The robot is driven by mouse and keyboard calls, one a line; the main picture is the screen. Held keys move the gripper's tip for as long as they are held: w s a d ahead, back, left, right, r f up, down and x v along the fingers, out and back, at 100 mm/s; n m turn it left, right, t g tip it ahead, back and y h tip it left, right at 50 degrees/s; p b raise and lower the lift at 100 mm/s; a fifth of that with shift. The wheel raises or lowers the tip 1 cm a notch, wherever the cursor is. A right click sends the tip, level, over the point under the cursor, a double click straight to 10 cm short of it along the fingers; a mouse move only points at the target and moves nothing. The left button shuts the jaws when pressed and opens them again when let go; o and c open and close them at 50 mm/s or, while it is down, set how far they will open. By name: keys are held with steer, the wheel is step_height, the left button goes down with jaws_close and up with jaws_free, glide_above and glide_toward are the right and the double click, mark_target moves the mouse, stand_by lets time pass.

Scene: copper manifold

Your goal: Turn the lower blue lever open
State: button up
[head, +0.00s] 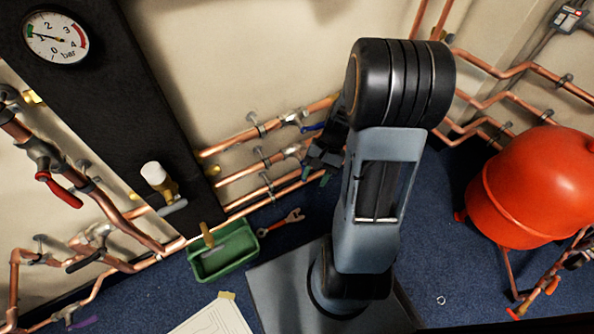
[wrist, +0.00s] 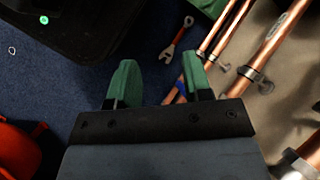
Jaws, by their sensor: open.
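A blue lever (head: 313,127) shows on the upper copper pipe in the head view, partly behind my arm. A valve body (head: 291,150) sits on the pipe below it; its lever is hidden behind my gripper. My gripper (head: 317,174) is beside these pipes, pointing down toward the floor. In the wrist view my gripper (wrist: 159,62) has its two green fingers apart with nothing held. A small blue piece (wrist: 182,84) shows just left of the right finger, partly hidden by it; I cannot tell which lever it belongs to.
A green tray (head: 224,250) and a red-handled wrench (head: 281,222) lie on the blue floor below the pipes. A dark panel with a pressure gauge (head: 54,37) and a red lever (head: 62,190) are at left. A red tank (head: 535,190) stands right.

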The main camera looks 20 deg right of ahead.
steer(key=w+d+f+m+t+y+p, duration=0.25)
steer(key=d+f+m+t, duration=0.25)
steer(key=f+m+t, duration=0.4)
steer(key=w+d+f+m+t+y+p, duration=0.1)
steer(key=d+f+m+t+y, duration=0.35)
steer(key=f+m+t, duration=0.4)
steer(key=w+a+m+g+h+b, duration=0.1)
steer(key=w+a+m+b, duration=0.1)
steer(key=w+a, duration=0.6)
steer(key=shift+w+b, duration=0.5)
steer(key=shift+w, duration=0.55)
steer(key=shift+f+m, duration=0.1)
steer(key=shift+m, duration=0.15)
jaws_close()
